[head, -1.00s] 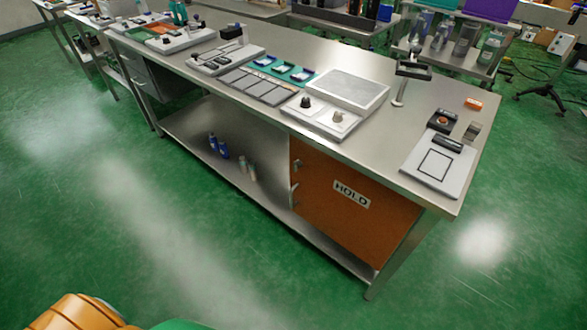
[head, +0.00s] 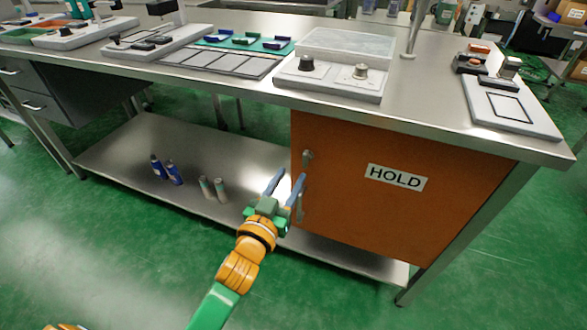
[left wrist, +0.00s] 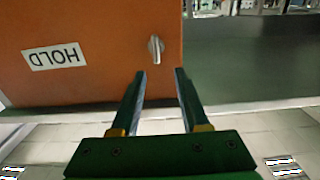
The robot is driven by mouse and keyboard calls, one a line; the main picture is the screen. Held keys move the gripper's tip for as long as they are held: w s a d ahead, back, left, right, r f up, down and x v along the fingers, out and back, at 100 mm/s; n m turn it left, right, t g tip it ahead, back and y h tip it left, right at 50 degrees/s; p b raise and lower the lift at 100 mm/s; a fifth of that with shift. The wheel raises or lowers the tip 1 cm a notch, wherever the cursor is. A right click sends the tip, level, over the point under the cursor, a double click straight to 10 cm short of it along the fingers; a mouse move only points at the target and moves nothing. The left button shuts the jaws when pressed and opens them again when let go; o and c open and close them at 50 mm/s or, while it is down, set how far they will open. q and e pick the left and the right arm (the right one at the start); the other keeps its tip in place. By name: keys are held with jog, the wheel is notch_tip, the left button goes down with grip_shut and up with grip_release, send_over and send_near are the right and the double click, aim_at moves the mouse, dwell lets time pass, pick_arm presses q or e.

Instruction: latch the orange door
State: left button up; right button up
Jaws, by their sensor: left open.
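The orange door (head: 365,225) with a HOLD label forms the cabinet front under the bench and looks closed. A small metal latch knob (head: 307,157) sits near its upper left edge, and a vertical metal handle (head: 300,205) sits below it. My left gripper (head: 287,182) is open and empty in front of the door's left edge, its fingers partly overlapping the handle in this view. In the left wrist view the orange door (left wrist: 85,80) appears upside down; one metal fitting (left wrist: 155,48) shows beyond the open fingertips (left wrist: 160,73), apart from them. My right gripper is not in view.
The steel bench top (head: 430,115) overhangs the door, with a knob panel (head: 335,78) above it. The lower shelf (head: 125,160) to the left holds blue bottles (head: 166,170) and grey bottles (head: 213,189). Green floor in front is free.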

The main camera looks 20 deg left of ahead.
aim_at(305, 157)
pick_arm(q)
jog(key=w, duration=0.4)
jog(key=w+d, duration=0.1)
jog(key=w, duration=0.1)
jog(key=shift+w+r+b, duration=0.1)
jog(key=shift+w+b, duration=0.2)
grip_shut()
